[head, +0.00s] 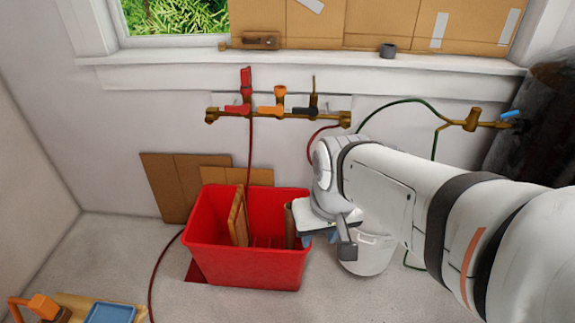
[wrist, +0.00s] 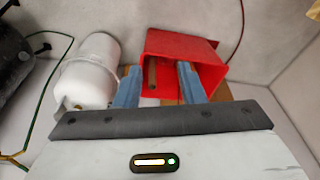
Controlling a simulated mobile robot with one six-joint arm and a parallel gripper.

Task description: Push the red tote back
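The red tote (head: 250,268) stands upright on the floor against the wall area. Brown board-like pieces (head: 238,220) stand inside it. A red patch shows on the floor at its lower left corner. My gripper (head: 322,239) is at the tote's right side in the head view, its blue fingertips close to the right wall; I cannot tell whether they touch it. In the wrist view the red tote (wrist: 212,68) lies just beyond my gripper (wrist: 158,76), whose two blue fingers are spread apart with nothing held between them. My arm hides part of the tote's right side.
A white tank (head: 368,257) stands right of the tote, partly behind my arm. Cardboard sheets (head: 172,183) lean on the wall behind. A red hose (head: 153,283) runs along the floor at left. A blue-topped item (head: 110,314) lies front left. Floor left of the tote is mostly clear.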

